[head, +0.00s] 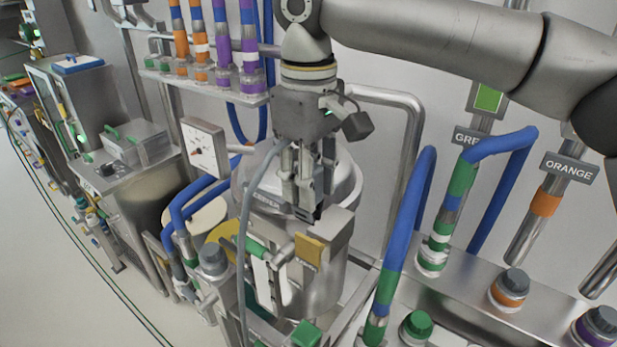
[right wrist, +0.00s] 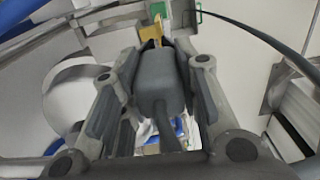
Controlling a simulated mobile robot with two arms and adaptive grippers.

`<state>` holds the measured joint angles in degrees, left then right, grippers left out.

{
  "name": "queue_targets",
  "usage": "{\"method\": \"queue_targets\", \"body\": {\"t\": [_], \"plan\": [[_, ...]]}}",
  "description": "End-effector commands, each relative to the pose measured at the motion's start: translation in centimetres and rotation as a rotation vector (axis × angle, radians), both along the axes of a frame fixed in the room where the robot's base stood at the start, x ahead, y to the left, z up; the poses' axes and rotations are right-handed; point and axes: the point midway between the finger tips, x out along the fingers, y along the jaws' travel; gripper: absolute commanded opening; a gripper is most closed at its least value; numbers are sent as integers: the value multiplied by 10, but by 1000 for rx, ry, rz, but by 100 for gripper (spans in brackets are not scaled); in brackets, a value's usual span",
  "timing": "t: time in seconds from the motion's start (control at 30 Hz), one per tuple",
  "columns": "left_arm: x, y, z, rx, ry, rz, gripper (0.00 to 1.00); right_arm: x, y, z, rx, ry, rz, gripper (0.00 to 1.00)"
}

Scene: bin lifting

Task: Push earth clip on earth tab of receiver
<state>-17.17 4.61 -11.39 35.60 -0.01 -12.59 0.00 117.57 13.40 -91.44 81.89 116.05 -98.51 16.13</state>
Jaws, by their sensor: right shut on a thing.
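My right gripper (head: 308,205) points down in front of the steel receiver (head: 347,190). It is shut on the earth clip, a dark grey block (right wrist: 160,80) between the fingers in the right wrist view; in the head view the clip is mostly hidden by the fingers. A grey cable (head: 246,210) hangs from beside the gripper. A yellow-brown tab (head: 310,249) with a small label, seemingly the earth tab, sits just below the fingertips; a yellow piece (right wrist: 157,26) shows beyond the clip in the wrist view. I see a gap between clip and tab. My left gripper is out of view.
A gauge (head: 204,149) and blue hoses (head: 190,205) stand left of the receiver. A bent steel pipe (head: 412,140) rises behind it. A rail with capped ports (head: 508,290) and blue hoses lies at right.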

Motion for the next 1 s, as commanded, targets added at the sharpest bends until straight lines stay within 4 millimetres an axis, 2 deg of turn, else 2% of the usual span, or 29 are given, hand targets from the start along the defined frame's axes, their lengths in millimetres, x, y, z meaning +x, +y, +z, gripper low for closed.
{"method": "queue_targets", "body": {"t": [0.7,1.0], "plan": [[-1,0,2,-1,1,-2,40,0,0,-29,1,0,0,0],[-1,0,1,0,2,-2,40,0,0,-30,1,-1,0,0]]}}
